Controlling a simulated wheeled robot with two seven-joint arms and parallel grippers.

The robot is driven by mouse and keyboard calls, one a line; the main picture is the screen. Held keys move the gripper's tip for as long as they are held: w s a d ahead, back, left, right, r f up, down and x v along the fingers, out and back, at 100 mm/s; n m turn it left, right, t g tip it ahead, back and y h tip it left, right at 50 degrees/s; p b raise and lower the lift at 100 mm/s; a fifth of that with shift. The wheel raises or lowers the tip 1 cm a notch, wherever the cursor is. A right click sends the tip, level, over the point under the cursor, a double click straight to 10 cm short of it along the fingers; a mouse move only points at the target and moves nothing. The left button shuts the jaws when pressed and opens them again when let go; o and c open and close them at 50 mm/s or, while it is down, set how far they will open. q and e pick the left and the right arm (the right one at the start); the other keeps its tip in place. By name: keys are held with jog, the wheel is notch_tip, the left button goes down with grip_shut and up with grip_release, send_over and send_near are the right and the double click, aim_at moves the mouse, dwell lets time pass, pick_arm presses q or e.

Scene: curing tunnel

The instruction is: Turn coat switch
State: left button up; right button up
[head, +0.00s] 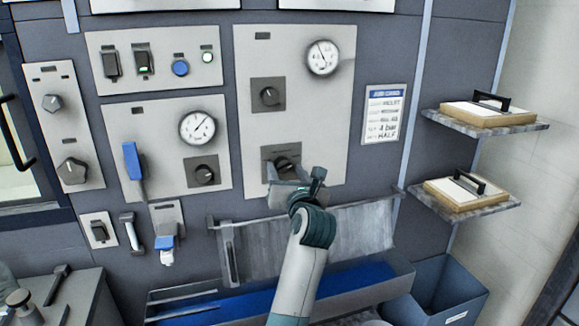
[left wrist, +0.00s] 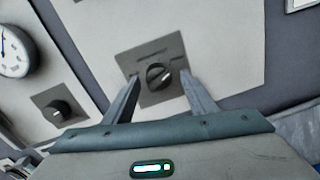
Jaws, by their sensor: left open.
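A dark rotary switch (left wrist: 158,74) on a square grey plate sits on the tall central panel (head: 292,215). I cannot read which switch is the coat switch. My left gripper (head: 286,170) is open in front of this lower switch. In the left wrist view its two fingers (left wrist: 160,78) stand on either side of the knob, apart from it as far as I can tell. In the head view the gripper hides most of the knob. My right gripper is not in view.
Another knob (head: 269,96) and a round gauge (head: 322,57) sit higher on the panel. A left panel carries a gauge (head: 198,128), a knob (head: 204,174) and a blue-handled lever (head: 133,163). Two shelves (head: 487,125) project at right. A blue trough (head: 340,288) lies below.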

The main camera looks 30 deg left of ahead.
pick_arm(q)
jog(key=shift+w+a, duration=0.15)
jog(key=shift+a, duration=0.05)
jog(key=shift+r, duration=0.1)
jog(key=shift+c, duration=0.4)
jog(key=c, duration=1)
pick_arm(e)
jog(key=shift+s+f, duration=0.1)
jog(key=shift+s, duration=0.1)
